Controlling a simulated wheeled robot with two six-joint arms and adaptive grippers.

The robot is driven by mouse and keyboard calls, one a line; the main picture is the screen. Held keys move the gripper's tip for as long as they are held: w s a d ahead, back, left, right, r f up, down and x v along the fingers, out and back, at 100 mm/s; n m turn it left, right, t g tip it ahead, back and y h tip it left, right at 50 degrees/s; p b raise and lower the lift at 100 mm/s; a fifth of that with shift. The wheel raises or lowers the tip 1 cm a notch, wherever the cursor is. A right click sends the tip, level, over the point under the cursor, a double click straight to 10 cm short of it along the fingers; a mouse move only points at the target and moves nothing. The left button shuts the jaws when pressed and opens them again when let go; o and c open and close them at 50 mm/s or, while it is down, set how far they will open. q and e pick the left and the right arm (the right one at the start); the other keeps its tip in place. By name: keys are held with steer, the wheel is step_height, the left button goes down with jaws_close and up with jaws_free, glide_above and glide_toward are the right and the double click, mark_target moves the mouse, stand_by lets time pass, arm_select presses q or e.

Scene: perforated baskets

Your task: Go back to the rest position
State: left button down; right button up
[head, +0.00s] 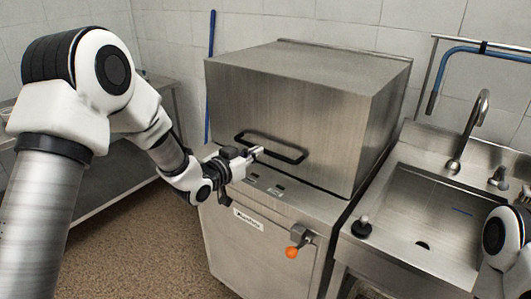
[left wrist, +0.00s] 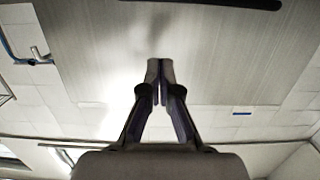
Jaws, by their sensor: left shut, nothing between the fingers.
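My left gripper (head: 256,152) is in front of the steel hood of the dishwasher (head: 290,110), close to the left part of its black bar handle (head: 290,155). I cannot tell from the head view whether it touches the handle. In the left wrist view the fingers (left wrist: 160,68) are together and empty, with the brushed steel hood (left wrist: 220,50) behind them and a dark bar at the top edge. The hood is down on its base. My right gripper is out of view; only a white and black part of my right arm shows at the right edge.
A steel sink (head: 435,215) with a curved tap (head: 472,130) stands right of the dishwasher. A steel table (head: 115,185) is at the left behind my left arm. Brown speckled floor (head: 140,255) is free in front.

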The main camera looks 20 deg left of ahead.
arm_select(q)
steer(key=s+f+g+y+p, duration=0.1)
steer(key=s+f+g, duration=0.1)
steer(key=s+f, duration=0.55)
steer(key=s+d+f+n+g, duration=0.1)
steer(key=s+f+g, duration=0.25)
steer(key=f, duration=0.65)
steer(key=s+f+g+y+p, duration=0.1)
steer(key=s+f+g, duration=0.1)
steer(key=s+f, duration=0.55)
steer(key=s+a+f+n+g+y, duration=0.1)
steer(key=s+f+g, duration=0.3)
steer(key=s, duration=0.7)
steer(key=s+a+f+n+g+y, duration=0.2)
steer(key=s+f+g, duration=0.2)
steer(key=s, duration=0.8)
step_height(320, 180, down, 2)
steer(key=shift+a+f+y, duration=0.15)
steer(key=shift+a+y, duration=0.1)
steer(key=shift+y, duration=0.05)
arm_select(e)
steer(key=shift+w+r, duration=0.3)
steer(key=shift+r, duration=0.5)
